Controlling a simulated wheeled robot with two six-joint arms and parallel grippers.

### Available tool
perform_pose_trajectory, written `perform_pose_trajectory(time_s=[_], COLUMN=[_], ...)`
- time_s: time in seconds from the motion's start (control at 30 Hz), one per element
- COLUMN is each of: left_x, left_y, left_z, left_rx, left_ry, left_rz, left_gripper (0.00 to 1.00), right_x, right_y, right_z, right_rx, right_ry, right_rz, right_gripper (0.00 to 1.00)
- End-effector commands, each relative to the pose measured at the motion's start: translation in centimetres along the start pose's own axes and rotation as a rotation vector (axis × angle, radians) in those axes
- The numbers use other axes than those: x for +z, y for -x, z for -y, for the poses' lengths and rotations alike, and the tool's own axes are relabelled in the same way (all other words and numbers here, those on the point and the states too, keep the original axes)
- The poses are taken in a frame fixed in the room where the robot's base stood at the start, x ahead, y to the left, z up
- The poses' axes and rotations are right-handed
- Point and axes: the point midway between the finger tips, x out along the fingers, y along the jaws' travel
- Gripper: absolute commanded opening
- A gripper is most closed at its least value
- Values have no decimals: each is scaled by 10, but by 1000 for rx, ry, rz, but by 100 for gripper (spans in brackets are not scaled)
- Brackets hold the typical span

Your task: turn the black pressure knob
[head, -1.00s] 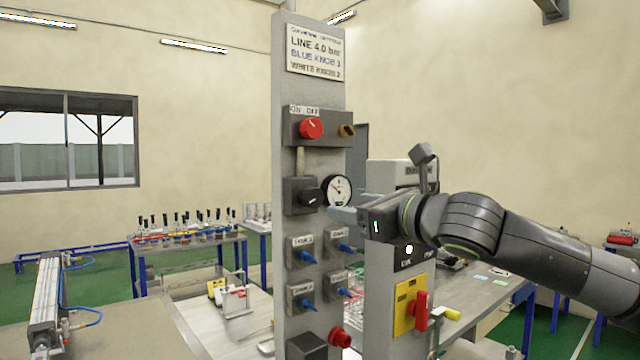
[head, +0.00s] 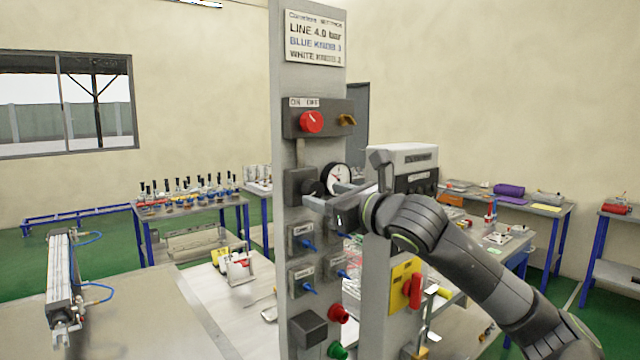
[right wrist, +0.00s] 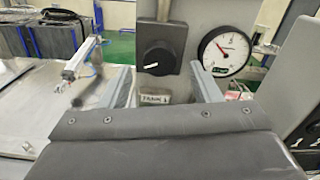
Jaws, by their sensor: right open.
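The black pressure knob (right wrist: 159,58) has a white pointer mark and sits on a dark grey block on the grey panel. In the head view the knob (head: 311,188) shows just left of my right gripper's fingers, partly crowded by them. My right gripper (head: 328,196) is open and empty, its fingers reaching toward the knob. In the right wrist view the fingers of my right gripper (right wrist: 163,84) stand left and right below the knob, apart from it. A round white gauge (right wrist: 227,48) sits right of the knob; it also shows in the head view (head: 336,178). My left gripper is not in view.
A red knob (head: 311,122) sits above on the panel, and blue-handled valves (head: 307,243) sit below. A yellow plate with a red switch (head: 408,287) stands on a post under my right arm. A sign (head: 315,38) reads LINE 4.0 bar.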

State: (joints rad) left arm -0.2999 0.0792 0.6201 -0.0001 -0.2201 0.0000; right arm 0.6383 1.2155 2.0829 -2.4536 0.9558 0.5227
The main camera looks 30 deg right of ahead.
Motion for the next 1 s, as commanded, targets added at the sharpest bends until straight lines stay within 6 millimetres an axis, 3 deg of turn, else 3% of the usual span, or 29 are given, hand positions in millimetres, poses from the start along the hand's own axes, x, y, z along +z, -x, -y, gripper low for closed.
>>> perform_pose_trajectory(time_s=[0.3, 0.73, 1.0], left_x=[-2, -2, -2], left_y=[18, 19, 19], left_z=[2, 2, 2], left_rx=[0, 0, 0], left_ry=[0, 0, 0], left_rz=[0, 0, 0], left_gripper=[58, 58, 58], right_x=[2, 0, 0], right_y=[-24, -29, -29], right_z=[0, 0, 0], right_rx=[1, 0, 0], right_ry=[-3, 1, 0], right_rz=[1, 0, 0], right_gripper=[57, 57, 22])
